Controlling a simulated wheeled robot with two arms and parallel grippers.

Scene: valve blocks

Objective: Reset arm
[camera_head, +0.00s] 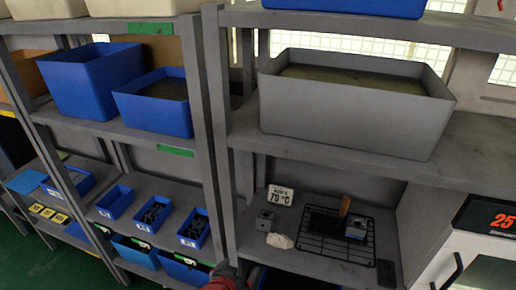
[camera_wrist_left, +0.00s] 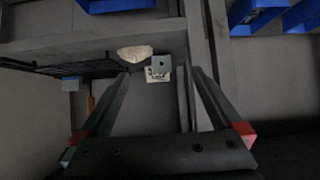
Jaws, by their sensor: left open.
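My left gripper (camera_head: 230,277) shows only in part at the bottom edge of the head view, as red and dark pieces in front of the right shelf unit. In the left wrist view its two dark fingers (camera_wrist_left: 158,78) stand wide apart with nothing between them. Beyond them a grey metal block with a hole (camera_wrist_left: 159,63) lies on the shelf; it also shows in the head view (camera_head: 265,221). A second metal block (camera_head: 355,231) sits on a black wire rack (camera_head: 320,249). My right gripper is not in view.
A crumpled pale cloth (camera_head: 280,241) and a small sign reading 70 °C (camera_head: 281,196) lie near the block. A wooden handle (camera_head: 344,206) shows by the rack. A white device (camera_head: 475,255) stands at right. Blue bins (camera_head: 153,105) and a grey bin (camera_head: 350,115) fill the upper shelves.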

